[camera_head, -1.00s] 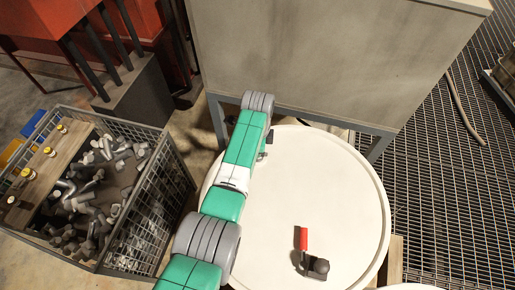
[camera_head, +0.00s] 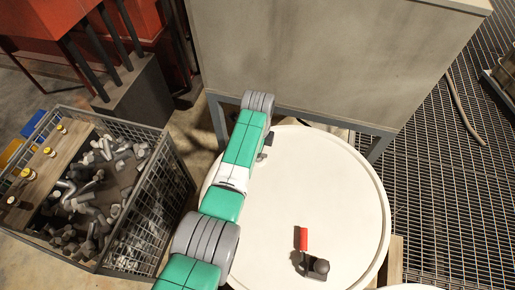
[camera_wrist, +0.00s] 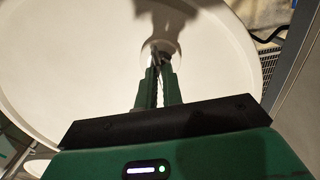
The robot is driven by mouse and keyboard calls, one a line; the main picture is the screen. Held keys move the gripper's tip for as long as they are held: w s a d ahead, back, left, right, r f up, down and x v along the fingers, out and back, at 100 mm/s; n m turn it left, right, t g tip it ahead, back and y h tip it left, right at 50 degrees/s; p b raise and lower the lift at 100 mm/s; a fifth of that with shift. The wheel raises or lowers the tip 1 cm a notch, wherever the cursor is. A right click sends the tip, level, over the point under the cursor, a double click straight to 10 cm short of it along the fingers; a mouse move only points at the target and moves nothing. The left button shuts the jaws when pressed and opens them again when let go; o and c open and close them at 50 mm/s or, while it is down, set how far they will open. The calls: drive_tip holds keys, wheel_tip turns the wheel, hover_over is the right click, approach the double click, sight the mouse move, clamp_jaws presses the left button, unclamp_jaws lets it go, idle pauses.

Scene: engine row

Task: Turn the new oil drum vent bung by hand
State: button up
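The oil drum's white round lid (camera_head: 330,200) fills the middle of the head view and shows again in the wrist view (camera_wrist: 60,60). In the wrist view, the two fingers of my gripper (camera_wrist: 160,60) are close together, with a narrow gap. Their tips reach down to the vent bung (camera_wrist: 174,45), a small round fitting on the lid. They appear closed on its middle, but shadow hides the exact contact. In the head view my arm covers the bung and most of the gripper; only a small dark part shows beside the arm's far end.
A red-handled tool or valve (camera_head: 302,240) lies on the lid's near side. A grey cabinet (camera_head: 320,60) stands close behind the drum. A wire crate (camera_head: 150,220) of metal parts stands left. Floor grating (camera_head: 450,170) lies right.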

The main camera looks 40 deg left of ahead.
drive_tip(key=o, duration=0.4)
drive_tip(key=shift+c, duration=0.2)
wheel_tip(320, 180, up, 8)
drive_tip(key=shift+f, duration=0.1)
idle(0.3)
